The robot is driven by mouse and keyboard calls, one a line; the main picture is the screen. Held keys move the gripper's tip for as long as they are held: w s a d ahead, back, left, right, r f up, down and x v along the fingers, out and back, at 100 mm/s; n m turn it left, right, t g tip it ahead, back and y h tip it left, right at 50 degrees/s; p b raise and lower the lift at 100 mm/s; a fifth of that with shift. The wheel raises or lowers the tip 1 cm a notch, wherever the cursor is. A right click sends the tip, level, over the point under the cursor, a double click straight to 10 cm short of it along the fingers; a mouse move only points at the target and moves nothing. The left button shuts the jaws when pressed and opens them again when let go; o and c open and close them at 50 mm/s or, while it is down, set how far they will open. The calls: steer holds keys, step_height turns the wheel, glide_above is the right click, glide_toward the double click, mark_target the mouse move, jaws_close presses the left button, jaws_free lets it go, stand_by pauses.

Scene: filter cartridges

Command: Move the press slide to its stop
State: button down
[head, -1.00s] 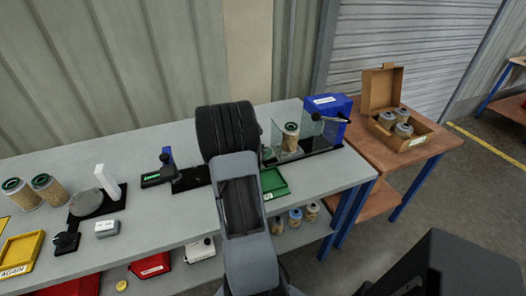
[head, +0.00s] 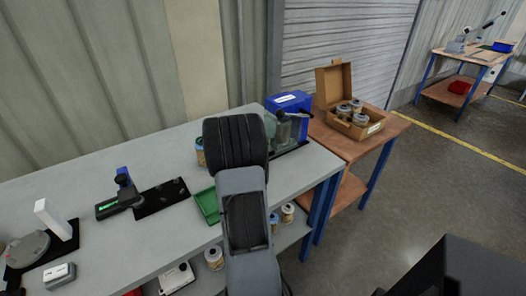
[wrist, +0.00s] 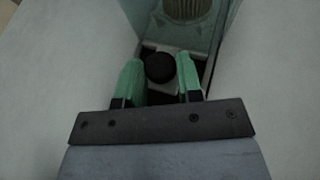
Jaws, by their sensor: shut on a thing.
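The press (head: 288,101) is a blue housing with a clear guard, at the right end of the grey bench in the head view. My arm covers part of it there, and I cannot make out my fingertips. In the wrist view my gripper (wrist: 160,76) has its green fingers on either side of a round black knob (wrist: 160,67), shut on it. The knob sits above a pale block on a dark track, which I take for the press slide (wrist: 161,87). A pleated filter cartridge (wrist: 187,9) shows just beyond, behind clear greenish panels.
A wooden table (head: 376,138) with an open box (head: 350,124) of cartridges adjoins the bench on the right. A green tray (head: 207,206) and a black plate (head: 160,198) lie left of my arm.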

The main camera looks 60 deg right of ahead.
steer(key=shift+d+r, duration=0.1)
steer(key=c, duration=1.1)
jaws_free()
steer(key=shift+s, duration=0.1)
steer(key=shift+c, duration=0.2)
steer(key=shift+o, duration=0.7)
steer(key=shift+d, duration=0.15)
steer(key=shift+o, duration=1)
steer(key=v, duration=1.4)
steer(key=shift+p, duration=0.3)
